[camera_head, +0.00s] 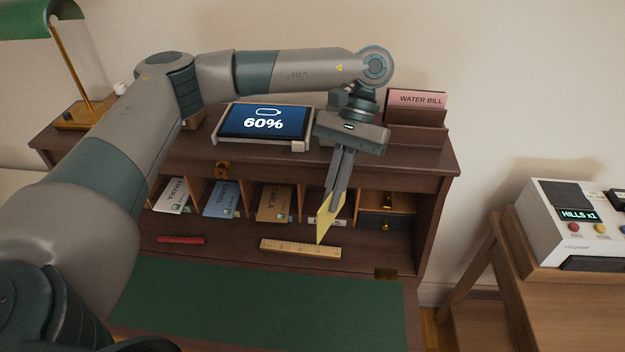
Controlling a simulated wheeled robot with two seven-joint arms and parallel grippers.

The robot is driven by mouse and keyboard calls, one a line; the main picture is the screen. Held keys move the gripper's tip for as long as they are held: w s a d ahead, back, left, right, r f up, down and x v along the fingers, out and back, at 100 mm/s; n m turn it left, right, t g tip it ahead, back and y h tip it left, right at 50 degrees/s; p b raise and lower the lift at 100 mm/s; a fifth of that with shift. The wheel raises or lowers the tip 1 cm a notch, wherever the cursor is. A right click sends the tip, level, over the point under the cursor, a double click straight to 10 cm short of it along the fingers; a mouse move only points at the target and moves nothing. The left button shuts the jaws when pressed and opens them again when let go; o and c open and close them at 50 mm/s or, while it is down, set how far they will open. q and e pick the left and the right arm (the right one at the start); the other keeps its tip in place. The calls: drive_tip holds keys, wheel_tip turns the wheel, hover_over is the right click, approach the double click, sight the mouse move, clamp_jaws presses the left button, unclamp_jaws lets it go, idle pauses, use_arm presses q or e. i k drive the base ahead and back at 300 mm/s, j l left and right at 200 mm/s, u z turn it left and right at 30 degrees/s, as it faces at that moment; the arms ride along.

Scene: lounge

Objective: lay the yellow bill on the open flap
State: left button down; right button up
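The yellow bill (330,218) hangs tilted below my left gripper (338,196), whose fingers are shut on its upper part. The bill is in front of the right-hand pigeonholes of the desk, above and right of a wooden ruler. The open flap (250,300) is the desk's lowered front with a green writing surface; it lies below and nearer than the bill. The bill's lower corner appears close to the ruler's far side; I cannot tell whether it touches anything. My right gripper is not in view.
The wooden ruler (300,248) and a red stick-like object (181,240) lie behind the green surface. Pigeonholes hold named envelopes (274,203). A tablet (264,123) and a holder with a pink water bill (416,99) stand on top. The green surface is clear.

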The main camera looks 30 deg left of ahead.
sight(253, 331)
drive_tip(key=l, duration=0.55)
drive_tip(key=i+l, duration=0.15)
drive_tip(key=l, duration=0.45)
drive_tip(key=u, duration=1.4)
